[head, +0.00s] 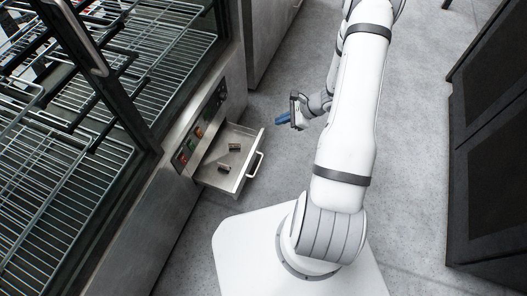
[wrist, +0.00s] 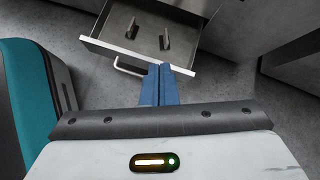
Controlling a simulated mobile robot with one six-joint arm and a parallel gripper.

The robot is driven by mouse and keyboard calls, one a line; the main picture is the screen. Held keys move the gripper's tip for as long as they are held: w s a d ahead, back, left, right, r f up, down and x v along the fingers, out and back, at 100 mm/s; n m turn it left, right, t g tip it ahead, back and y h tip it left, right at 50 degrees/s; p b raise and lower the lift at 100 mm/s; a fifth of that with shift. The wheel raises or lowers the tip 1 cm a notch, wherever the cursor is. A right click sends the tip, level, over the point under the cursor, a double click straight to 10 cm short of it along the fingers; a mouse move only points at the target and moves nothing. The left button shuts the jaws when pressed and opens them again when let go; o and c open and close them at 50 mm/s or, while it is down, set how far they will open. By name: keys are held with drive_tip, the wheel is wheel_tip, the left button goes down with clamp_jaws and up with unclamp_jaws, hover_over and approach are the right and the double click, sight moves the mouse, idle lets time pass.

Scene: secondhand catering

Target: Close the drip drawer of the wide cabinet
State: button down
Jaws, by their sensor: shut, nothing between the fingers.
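The drip drawer (head: 222,176) of the wide cabinet (head: 150,200) is pulled out, below the control panel. Its bar handle (head: 255,164) is on the front face. My gripper (head: 284,119) has blue fingers, shut and empty, to the right of the drawer in the head view. In the wrist view the fingertips (wrist: 160,68) overlap the drawer's front edge; I cannot tell whether they touch.
The cabinet's wire racks (head: 60,180) and open dark-framed door (head: 115,85) are at left. A dark cabinet (head: 490,150) stands at right. A teal and grey object (wrist: 30,100) is at the left of the wrist view. Grey floor (head: 280,65) is clear around the drawer.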

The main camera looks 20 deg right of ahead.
drive_tip(key=s+d+f+m+t+b, duration=0.1)
drive_tip(key=d+f+m+b, duration=0.15)
drive_tip(key=f, duration=0.55)
drive_tip(key=s+d+f+m+b, duration=0.1)
drive_tip(key=f+m, duration=0.2)
drive_tip(key=f, duration=0.5)
drive_tip(key=b, duration=0.4)
approach(257, 147)
drive_tip(key=shift+n+h, duration=0.25)
drive_tip(key=shift+h, duration=0.15)
drive_tip(key=x, duration=0.5)
drive_tip(key=shift+s+f, duration=0.3)
drive_tip(key=shift+s, duration=0.05)
drive_tip(key=shift+w+a+r, duration=0.15)
drive_tip(key=shift+w+a, duration=0.2)
drive_tip(key=shift+a, duration=0.15)
